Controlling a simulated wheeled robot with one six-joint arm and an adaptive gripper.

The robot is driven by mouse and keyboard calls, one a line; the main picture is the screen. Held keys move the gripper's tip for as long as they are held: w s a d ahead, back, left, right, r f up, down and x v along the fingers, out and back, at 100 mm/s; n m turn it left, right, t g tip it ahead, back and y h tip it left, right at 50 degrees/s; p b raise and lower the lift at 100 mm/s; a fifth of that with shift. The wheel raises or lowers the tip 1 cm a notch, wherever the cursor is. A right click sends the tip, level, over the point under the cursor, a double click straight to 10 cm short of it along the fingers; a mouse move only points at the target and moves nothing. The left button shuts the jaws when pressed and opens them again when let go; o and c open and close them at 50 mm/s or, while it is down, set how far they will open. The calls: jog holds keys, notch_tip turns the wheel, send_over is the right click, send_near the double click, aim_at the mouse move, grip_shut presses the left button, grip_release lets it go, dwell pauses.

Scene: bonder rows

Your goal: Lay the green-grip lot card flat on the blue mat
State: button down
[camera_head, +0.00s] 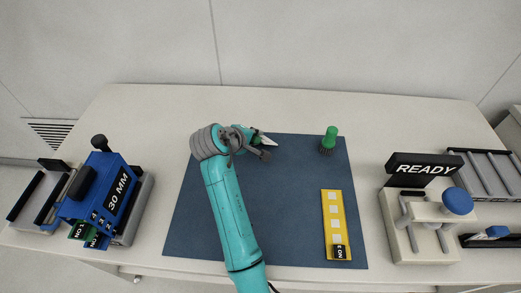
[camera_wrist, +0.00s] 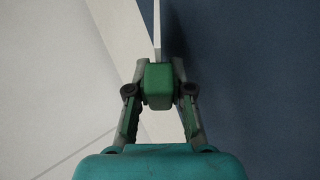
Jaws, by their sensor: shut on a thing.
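My gripper (camera_head: 259,143) is shut on the green grip of the lot card, near the back edge of the blue mat (camera_head: 270,215). In the wrist view the green grip (camera_wrist: 159,85) sits between the two fingers. The white card (camera_wrist: 157,30) extends beyond it and shows nearly edge-on, so it stands on edge relative to the wrist camera. In the head view the card (camera_head: 267,140) is a small white sliver, partly hidden by the gripper. I cannot tell whether it touches the mat.
A green-handled brush (camera_head: 330,138) stands at the mat's back right. A yellow strip (camera_head: 337,215) with white squares lies on the mat's right side. A blue 30 MM box (camera_head: 103,195) is at left, a READY fixture (camera_head: 425,220) at right.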

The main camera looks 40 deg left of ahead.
jog(key=shift+f, duration=0.1)
jog(key=c, duration=1.2)
grip_release()
jog(key=shift+v, duration=4)
notch_tip(320, 180, up, 8)
jog(key=s, duration=0.2)
jog(key=shift+s, duration=0.2)
